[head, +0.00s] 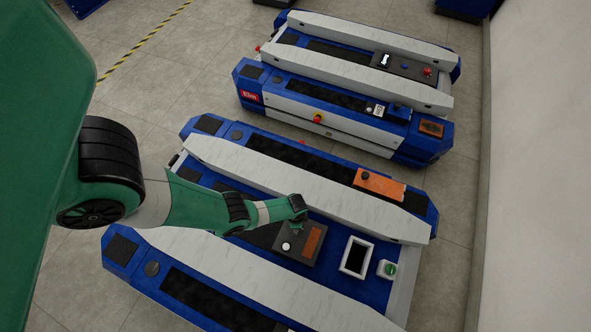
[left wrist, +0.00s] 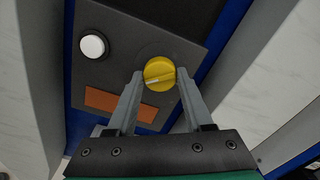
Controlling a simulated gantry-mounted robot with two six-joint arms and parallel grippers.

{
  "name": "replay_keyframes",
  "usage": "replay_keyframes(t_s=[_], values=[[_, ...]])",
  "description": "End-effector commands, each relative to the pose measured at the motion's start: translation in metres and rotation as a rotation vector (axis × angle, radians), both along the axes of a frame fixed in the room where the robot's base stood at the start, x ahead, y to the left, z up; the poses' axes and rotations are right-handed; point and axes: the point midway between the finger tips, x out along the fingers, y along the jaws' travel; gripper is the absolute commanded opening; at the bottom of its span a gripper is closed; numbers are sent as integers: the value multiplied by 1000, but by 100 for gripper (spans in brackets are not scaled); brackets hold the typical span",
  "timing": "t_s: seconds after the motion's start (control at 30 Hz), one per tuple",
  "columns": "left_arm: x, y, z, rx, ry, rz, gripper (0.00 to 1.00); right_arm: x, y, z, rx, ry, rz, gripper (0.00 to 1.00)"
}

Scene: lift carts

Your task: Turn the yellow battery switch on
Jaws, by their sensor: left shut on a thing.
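The yellow battery switch (left wrist: 158,66) is a round knob with a pale mark on its ridge. It sits on a dark grey panel (left wrist: 132,28) in the left wrist view. My left gripper (left wrist: 159,76) has one finger on each side of the knob and is shut on it. In the head view my left gripper (head: 298,207) reaches in over the near cart's panel (head: 262,236); the switch is hidden there behind my arm. My right gripper is not in view.
A white button (left wrist: 93,46) and an orange plate (left wrist: 120,104) are on the same panel. Pale rails (head: 300,187) flank it on the near blue cart. A black screen (head: 356,257) and a green button (head: 387,268) lie to the right. Another cart (head: 350,85) stands behind.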

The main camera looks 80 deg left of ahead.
Motion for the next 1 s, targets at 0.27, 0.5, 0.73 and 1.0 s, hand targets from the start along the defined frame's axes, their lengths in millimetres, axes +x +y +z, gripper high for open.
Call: replay_keyframes(t_s=[0.27, 0.5, 0.73, 1.0], values=[[0, 0, -1, 0, 0, -126, 0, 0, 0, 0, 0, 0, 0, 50], [0, 0, -1, 0, 0, -163, 0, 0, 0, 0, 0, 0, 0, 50], [-1, 0, -1, 0, 1, -167, 0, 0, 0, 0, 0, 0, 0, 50], [0, 0, -1, 0, 1, -165, 78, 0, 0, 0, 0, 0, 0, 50]])
